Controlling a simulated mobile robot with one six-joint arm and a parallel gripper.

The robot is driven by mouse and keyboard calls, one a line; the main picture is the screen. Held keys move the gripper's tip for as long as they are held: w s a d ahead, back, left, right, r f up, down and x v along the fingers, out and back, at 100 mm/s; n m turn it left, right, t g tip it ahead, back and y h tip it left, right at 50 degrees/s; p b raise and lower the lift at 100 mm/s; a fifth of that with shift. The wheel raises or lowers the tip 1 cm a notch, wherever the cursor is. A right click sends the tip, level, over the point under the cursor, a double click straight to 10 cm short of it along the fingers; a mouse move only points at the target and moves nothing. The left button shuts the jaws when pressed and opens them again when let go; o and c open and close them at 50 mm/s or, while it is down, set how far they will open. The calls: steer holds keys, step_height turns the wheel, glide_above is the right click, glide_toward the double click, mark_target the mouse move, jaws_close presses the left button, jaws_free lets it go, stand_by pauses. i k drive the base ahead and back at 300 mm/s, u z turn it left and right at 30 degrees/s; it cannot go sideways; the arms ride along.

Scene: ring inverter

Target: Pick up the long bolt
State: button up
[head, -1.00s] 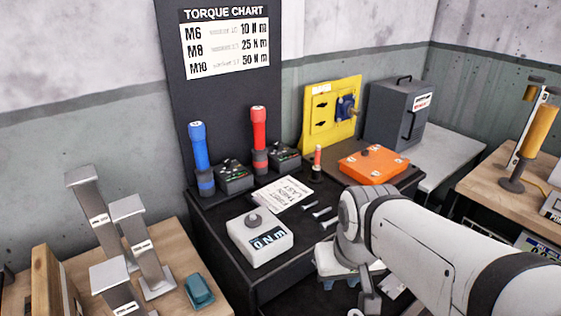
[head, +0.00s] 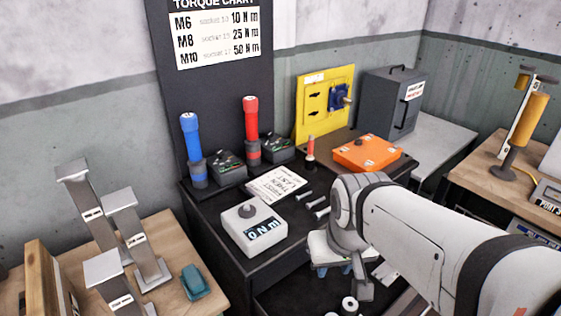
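Several small grey bolts lie on the black workbench (head: 228,281), right of the white card. One bolt (head: 303,195) is at the back, another (head: 314,203) is in the middle, and one (head: 321,212) is at the front. They are small, and I cannot tell for sure which is the long one. My gripper (head: 334,271) points down at the bench's front right, to the right of and nearer than the bolts, touching none of them. My arm partly hides it. Its blue fingertips show, but their opening is unclear.
A white torque display box (head: 254,229) stands left of the bolts. A blue torque wrench (head: 190,150) and a red one (head: 251,130) stand behind. An orange box (head: 367,154) and a red-handled tool (head: 310,148) stand behind right. A wooden table (head: 170,250) is left.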

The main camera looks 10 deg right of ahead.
mark_target(317, 215)
steer(key=z, duration=0.4)
steer(key=k, duration=1.35)
steer(key=z, duration=0.5)
steer(key=i, duration=0.95)
steer(key=z, duration=0.1)
